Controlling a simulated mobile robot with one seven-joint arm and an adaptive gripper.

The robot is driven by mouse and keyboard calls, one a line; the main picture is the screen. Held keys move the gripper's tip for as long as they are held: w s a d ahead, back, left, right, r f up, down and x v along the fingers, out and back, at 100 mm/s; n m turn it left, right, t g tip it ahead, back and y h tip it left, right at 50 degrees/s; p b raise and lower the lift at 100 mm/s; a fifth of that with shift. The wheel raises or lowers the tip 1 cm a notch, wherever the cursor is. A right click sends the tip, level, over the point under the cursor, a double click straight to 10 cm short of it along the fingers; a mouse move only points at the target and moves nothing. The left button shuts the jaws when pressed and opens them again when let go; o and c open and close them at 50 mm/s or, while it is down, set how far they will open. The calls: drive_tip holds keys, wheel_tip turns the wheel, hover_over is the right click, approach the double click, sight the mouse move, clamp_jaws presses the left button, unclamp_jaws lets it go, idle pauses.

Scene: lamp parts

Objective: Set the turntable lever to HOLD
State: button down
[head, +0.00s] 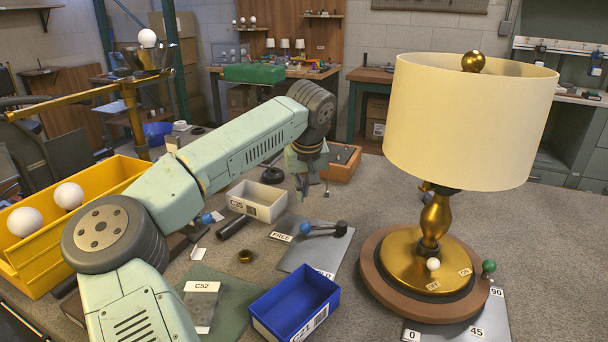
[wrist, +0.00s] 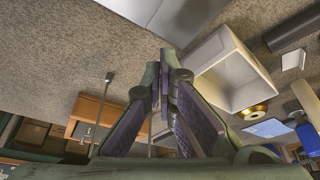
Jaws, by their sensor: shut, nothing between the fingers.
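The lever (head: 322,230) lies on a grey plate (head: 303,255) in the head view. Its blue knob (head: 305,228) is at the left end, near the FREE label (head: 281,237), and a black hub is at its right end. The HOLD label (head: 323,273) is at the plate's front edge, partly hidden by a blue bin. My gripper (head: 303,190) is above and behind the lever, apart from it, shut and empty. The wrist view shows its fingers (wrist: 166,65) together, with part of a grey plate at the top; the lever is not seen there.
The turntable (head: 375,284) carries a brass lamp with a cream shade (head: 468,120) right of the plate. The blue bin (head: 296,305) stands in front, a pale bin (head: 257,201) behind left, and an orange tray (head: 343,163) behind. A brass ring (head: 245,256) and black cylinder (head: 233,228) lie left.

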sight(323, 228)
drive_tip(key=x, duration=0.3)
drive_tip(key=shift+s+f+p, duration=0.1)
drive_tip(key=shift+f+p, duration=0.05)
drive_tip(key=shift+p, duration=0.2)
drive_tip(key=shift+s+d+f+p, duration=0.1)
drive_tip(key=shift+s+d+p, duration=0.05)
drive_tip(key=shift+s, duration=0.45)
drive_tip(key=shift+s+d+p, duration=0.15)
drive_tip(key=shift+s, duration=0.45)
drive_tip(key=shift+s+d+f, duration=0.1)
drive_tip(key=shift+s+f, duration=0.1)
drive_tip(key=shift+s, duration=0.4)
drive_tip(key=shift+s, duration=0.15)
drive_tip(key=shift+s, duration=0.15)
